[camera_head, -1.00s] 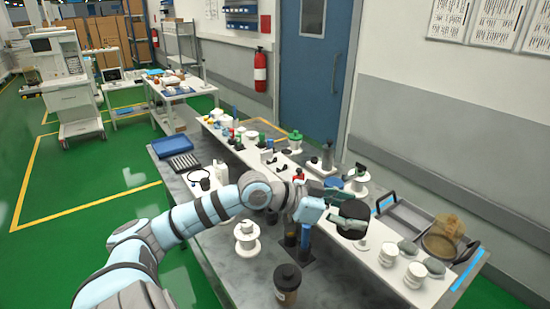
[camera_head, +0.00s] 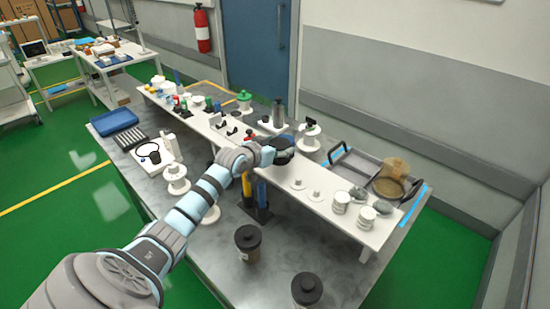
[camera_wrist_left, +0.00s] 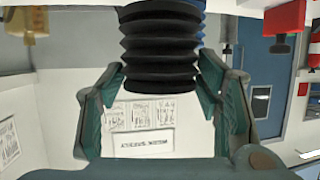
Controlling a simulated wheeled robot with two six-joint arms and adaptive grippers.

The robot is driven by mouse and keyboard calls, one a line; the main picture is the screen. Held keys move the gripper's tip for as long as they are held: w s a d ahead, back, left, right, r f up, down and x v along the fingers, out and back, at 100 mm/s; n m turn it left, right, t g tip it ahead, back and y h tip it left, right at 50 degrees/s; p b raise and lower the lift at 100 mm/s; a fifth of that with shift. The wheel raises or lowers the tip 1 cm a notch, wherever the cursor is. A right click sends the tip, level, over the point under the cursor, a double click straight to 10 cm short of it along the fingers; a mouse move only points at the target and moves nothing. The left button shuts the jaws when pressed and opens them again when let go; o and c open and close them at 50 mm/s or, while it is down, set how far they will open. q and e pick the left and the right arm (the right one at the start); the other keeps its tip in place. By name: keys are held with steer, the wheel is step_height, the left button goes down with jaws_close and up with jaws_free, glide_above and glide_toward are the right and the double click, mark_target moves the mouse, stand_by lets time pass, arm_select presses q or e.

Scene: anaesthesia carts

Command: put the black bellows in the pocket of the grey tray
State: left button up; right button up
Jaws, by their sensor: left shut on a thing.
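The black bellows (camera_wrist_left: 160,50) is ribbed and fills the space between the fingers of my left gripper (camera_wrist_left: 160,105) in the left wrist view. In the head view the bellows (camera_head: 284,154) is a small dark shape, partly hidden by my left gripper (camera_head: 274,151), over the white raised shelf. The gripper is shut on it. The grey tray (camera_head: 353,163) lies at the right rear, beyond the shelf, with blue strips at its ends. Its pocket cannot be made out clearly. My right gripper is not in view.
A brown translucent dome (camera_head: 394,171) stands at the tray's right part. White stacked canisters (camera_head: 341,203) stand on the white shelf (camera_head: 315,190) between the gripper and the tray's right end. Two dark-lidded jars (camera_head: 248,242) stand on the front table.

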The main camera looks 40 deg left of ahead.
mark_target(277, 159)
arm_select(q)
step_height(277, 159, down, 4)
steer(key=shift+s+f+b, duration=0.1)
steer(key=shift+s+b, duration=0.05)
steer(key=shift+b, duration=0.2)
steer(key=shift+f, duration=0.25)
steer(key=o, duration=1.2)
steer(key=shift+d+r, duration=0.1)
